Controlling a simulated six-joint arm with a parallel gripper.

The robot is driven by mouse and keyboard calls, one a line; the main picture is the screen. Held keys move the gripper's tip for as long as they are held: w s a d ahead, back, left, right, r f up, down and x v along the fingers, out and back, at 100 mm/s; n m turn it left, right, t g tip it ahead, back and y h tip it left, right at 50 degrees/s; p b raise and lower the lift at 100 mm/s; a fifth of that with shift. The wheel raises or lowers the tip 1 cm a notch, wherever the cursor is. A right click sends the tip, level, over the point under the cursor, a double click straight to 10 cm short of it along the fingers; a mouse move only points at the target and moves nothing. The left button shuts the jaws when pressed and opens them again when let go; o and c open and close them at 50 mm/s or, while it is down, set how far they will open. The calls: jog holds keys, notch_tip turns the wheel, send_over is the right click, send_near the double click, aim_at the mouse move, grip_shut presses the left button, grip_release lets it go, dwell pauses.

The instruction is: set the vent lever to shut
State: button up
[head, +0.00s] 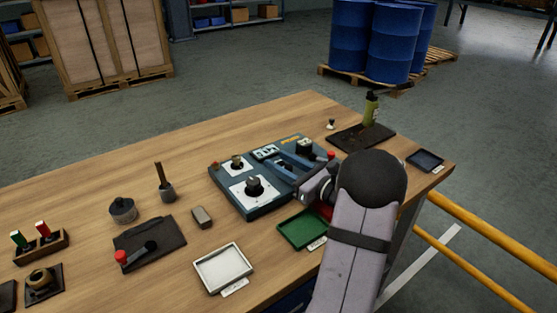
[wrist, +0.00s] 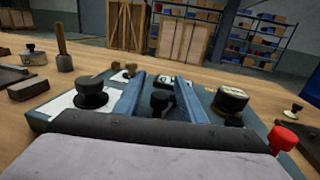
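A blue-grey control panel (head: 262,209) lies on the wooden table, with several black knobs on white plates. A red knob (head: 331,155) stands at its far right edge and also shows at the right in the wrist view (wrist: 283,137). I cannot tell which part is the vent lever, nor read its setting. My gripper (head: 286,168) reaches over the panel from the right. In the wrist view my gripper (wrist: 159,80) has its two blue fingers apart. A black knob (wrist: 162,99) shows between them; contact cannot be told. My arm hides part of the panel's right side.
A green tray (head: 302,229) and a white tray (head: 223,268) lie before the panel. A dark plate (head: 150,243) with a red-tipped black handle lies left. A grey block (head: 202,217) is nearby. A bottle (head: 370,108) stands behind on a dark mat. The table's back left is clear.

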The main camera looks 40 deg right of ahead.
jog(key=shift+w+a, duration=0.15)
jog(key=shift+w, duration=0.4)
grip_shut()
jog(key=shift+w+a+f+m+h+b, duration=0.15)
jog(key=shift+m+h+b, duration=0.3)
jog(key=shift+h, duration=0.25)
jog(key=shift+w+a+r+m+h+b, duration=0.1)
jog(key=shift+m+h+b, duration=0.35)
jog(key=shift+h, duration=0.25)
jog(key=shift+d+m+h+b, duration=0.1)
jog(key=shift+m+h+b, duration=0.45)
jog(key=shift+h, duration=0.35)
grip_release()
